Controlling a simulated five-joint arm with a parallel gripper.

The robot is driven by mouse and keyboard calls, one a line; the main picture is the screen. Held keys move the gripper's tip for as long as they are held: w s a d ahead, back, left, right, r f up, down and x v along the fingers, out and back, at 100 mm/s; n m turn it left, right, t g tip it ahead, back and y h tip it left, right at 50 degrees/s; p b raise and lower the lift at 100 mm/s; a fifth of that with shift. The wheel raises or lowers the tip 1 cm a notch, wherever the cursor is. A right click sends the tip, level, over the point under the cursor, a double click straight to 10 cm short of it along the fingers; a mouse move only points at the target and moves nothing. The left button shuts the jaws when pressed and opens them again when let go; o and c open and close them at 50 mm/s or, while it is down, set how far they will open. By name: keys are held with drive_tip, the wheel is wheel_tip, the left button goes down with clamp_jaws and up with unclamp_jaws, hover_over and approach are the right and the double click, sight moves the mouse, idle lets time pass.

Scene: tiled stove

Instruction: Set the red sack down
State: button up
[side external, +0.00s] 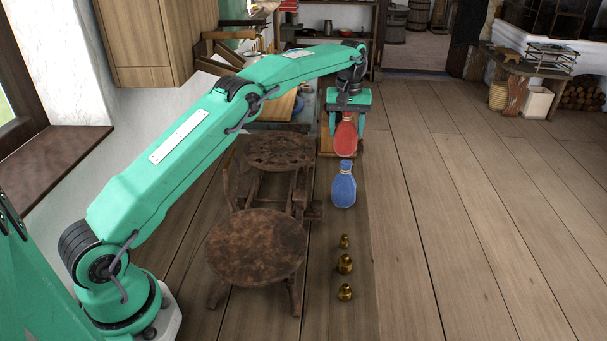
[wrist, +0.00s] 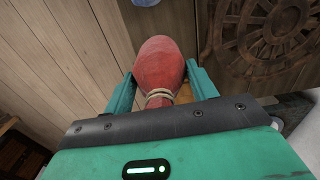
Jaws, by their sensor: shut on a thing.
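My gripper (side external: 348,116) is shut on the red sack (side external: 345,140), holding it by its upper part with the rounded body hanging below. In the wrist view the red sack (wrist: 160,66) sits between the two green fingers, with a pale cord around its neck. The gap under it is hard to judge; it shows in front of a light wooden block or stool (side external: 326,146). A blue sack (side external: 343,190) stands upright just nearer the camera, apart from the red one. A bit of blue shows at the top of the wrist view (wrist: 142,3).
Three small brass weights (side external: 345,264) stand in a row in front of the blue sack. Open plank floor (side external: 460,200) lies to the right.

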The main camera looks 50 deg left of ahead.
drive_tip(key=shift+r, duration=0.15)
drive_tip(key=shift+s+d+r, duration=0.1)
drive_tip(key=shift+s+r, duration=0.15)
drive_tip(key=shift+r, duration=0.15)
drive_tip(key=s+d+r+n, duration=0.2)
drive_tip(key=s+r, duration=0.3)
drive_tip(key=s, duration=0.3)
drive_tip(key=s+d+r+n, duration=0.1)
drive_tip(key=s+r+n, duration=0.1)
drive_tip(key=s+r, duration=0.4)
drive_tip(key=shift+s+d+r+n, duration=0.25)
drive_tip(key=shift+s+d+n, duration=0.1)
drive_tip(key=shift+s, duration=0.7)
drive_tip(key=shift+a, duration=0.1)
drive_tip(key=shift+w+a+f, duration=0.5)
drive_tip(key=shift+a+f, duration=1.35)
drive_tip(key=shift+w+a+f, duration=0.45)
drive_tip(key=shift+a+f, duration=1.35)
drive_tip(key=shift+a, duration=0.05)
drive_tip(key=shift+w+a+f, duration=0.5)
drive_tip(key=shift+a+f, duration=1.35)
